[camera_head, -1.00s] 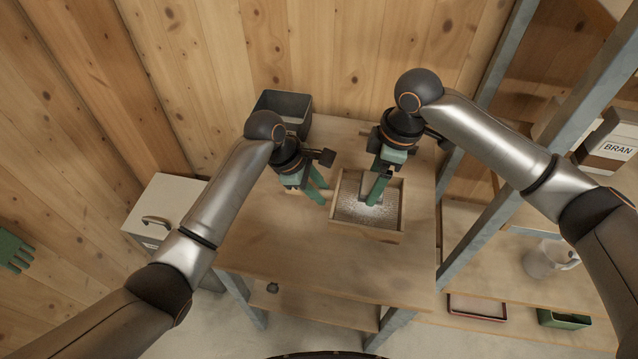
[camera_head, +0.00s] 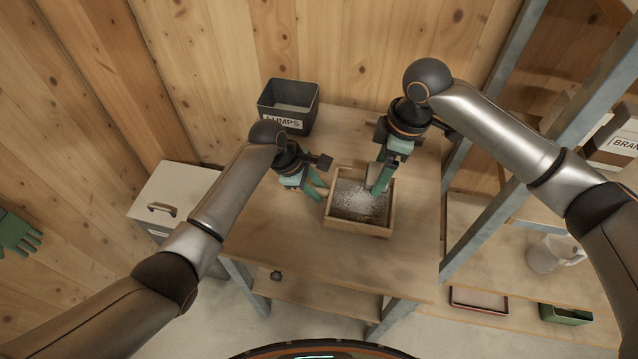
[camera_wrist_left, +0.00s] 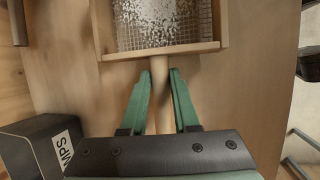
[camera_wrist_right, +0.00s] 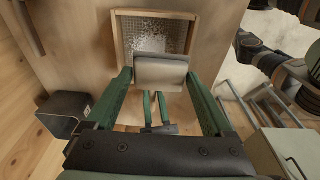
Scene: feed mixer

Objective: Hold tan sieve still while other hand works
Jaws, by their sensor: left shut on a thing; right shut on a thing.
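The tan sieve (camera_head: 357,230) is a square wooden frame with a wire mesh and pale crumbly material on it, lying on the table. Its frame and handle (camera_wrist_left: 160,90) also show in the left wrist view. My left gripper (camera_head: 322,191) is shut on the handle, left of the frame, with a finger on each side. My right gripper (camera_head: 380,188) is shut on a grey scraper (camera_wrist_right: 160,72), over the back right part of the mesh. In the right wrist view the scraper hides part of the mesh. I cannot tell whether the scraper touches it.
A dark bin (camera_head: 288,103) with a partly hidden label stands at the table's back left. A metal-framed shelf with a container marked BRAN (camera_head: 618,143) is on the right. A pale cabinet (camera_head: 172,200) stands at left. The front of the wooden table (camera_head: 320,265) is clear.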

